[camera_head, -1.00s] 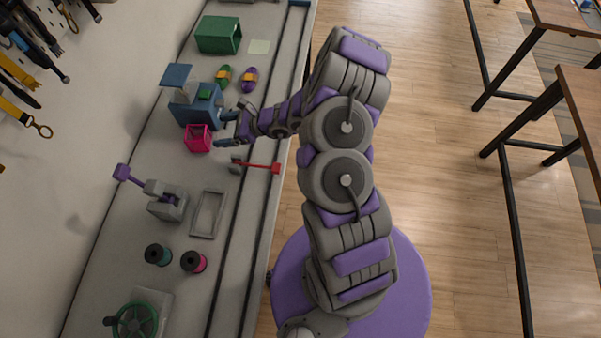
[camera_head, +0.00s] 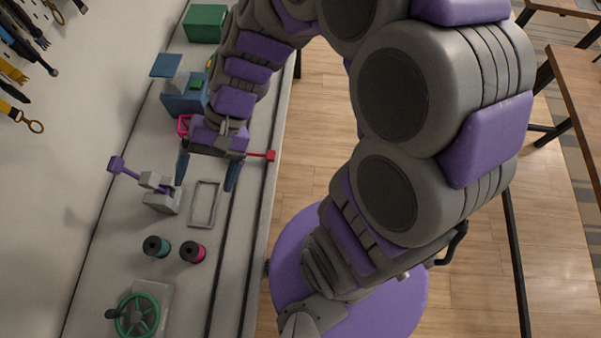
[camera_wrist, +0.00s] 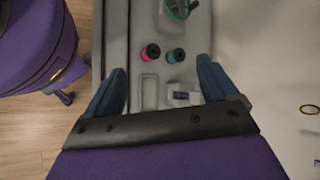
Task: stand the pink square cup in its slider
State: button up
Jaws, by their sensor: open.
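The pink square cup (camera_head: 183,126) stands beside the blue block at the back of the bench in the head view, partly hidden behind my wrist. My gripper (camera_head: 207,174) is open and empty, its blue fingers apart and pointing toward the near part of the bench. It sits to the near side of the cup, not touching it. It also shows in the wrist view (camera_wrist: 160,78), with nothing between the fingers. A grey rectangular frame (camera_head: 192,215) lies on the bench below the gripper. I cannot tell which part is the cup's slider.
A grey block with a purple lever (camera_head: 160,199) stands left of the frame. Teal (camera_head: 156,246) and pink (camera_head: 193,251) spools and a green handwheel (camera_head: 137,315) lie nearer. A red-ended lever (camera_head: 262,155) is to the right. A blue block (camera_head: 182,103) and green box (camera_head: 205,23) stand farther back.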

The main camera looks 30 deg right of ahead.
jog(key=s+d+r+n+t+h, duration=0.1)
jog(key=s+d+r+n+h, duration=0.1)
jog(key=s+d+h, duration=0.5)
jog(key=s+d+n, duration=0.1)
jog(key=s+d, duration=0.3)
jog(key=d, duration=0.3)
jog(key=shift+s+d+n+h, duration=0.15)
jog(key=shift+d+n+h, duration=0.1)
jog(key=shift+n+h, duration=0.05)
jog(key=shift+o, duration=1.2)
jog(key=shift+s+d+r+t, duration=0.2)
jog(key=shift+d+t, duration=0.1)
jog(key=shift+d, duration=0.1)
jog(key=shift+w, duration=0.1)
